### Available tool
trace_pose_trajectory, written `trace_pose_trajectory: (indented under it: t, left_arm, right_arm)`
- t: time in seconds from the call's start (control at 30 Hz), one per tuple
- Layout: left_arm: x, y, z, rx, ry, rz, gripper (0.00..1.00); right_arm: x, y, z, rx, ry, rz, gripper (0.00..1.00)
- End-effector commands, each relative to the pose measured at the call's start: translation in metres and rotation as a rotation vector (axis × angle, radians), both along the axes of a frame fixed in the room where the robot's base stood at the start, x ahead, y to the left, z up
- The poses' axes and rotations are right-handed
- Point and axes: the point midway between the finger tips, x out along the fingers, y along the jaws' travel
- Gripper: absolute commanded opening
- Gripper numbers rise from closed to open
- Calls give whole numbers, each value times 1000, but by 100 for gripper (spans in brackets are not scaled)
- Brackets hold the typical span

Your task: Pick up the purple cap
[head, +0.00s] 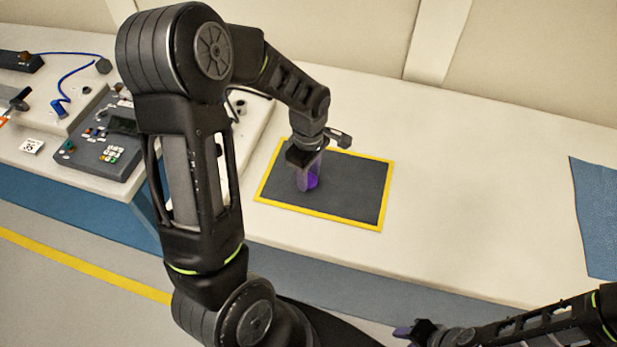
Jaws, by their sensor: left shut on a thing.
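The purple cap (313,180) is at the dark mat with a yellow border, partly hidden by my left gripper. My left gripper (308,178) points down over the mat's left half and is shut on the cap. I cannot tell whether the cap touches the mat. My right gripper (408,332) is at the bottom edge of the view, in front of the bench and away from the mat. Its fingers are too small and cut off to tell whether they are open.
The yellow-bordered mat (355,190) lies on a pale bench (470,200). A control box with buttons (100,145) and a blue cable (70,75) are at the left. A blue mat (600,215) lies at the far right. The bench between the mats is clear.

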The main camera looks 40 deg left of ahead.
Motion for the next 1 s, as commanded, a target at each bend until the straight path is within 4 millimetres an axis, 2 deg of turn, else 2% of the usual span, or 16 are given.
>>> trace_pose_trajectory:
  t: [0.3,0.5,1.0]
  left_arm:
    - [1,0,60,0,-7,-1,0]
    - [0,0,84,-1,-2,-1,0]
    - [0,0,87,0,0,0,0]
  right_arm:
    - [1,0,-7,3,-3,1,36]
    - [1,1,-9,2,-4,1,36]
    - [1,1,-8,2,-4,1,36]
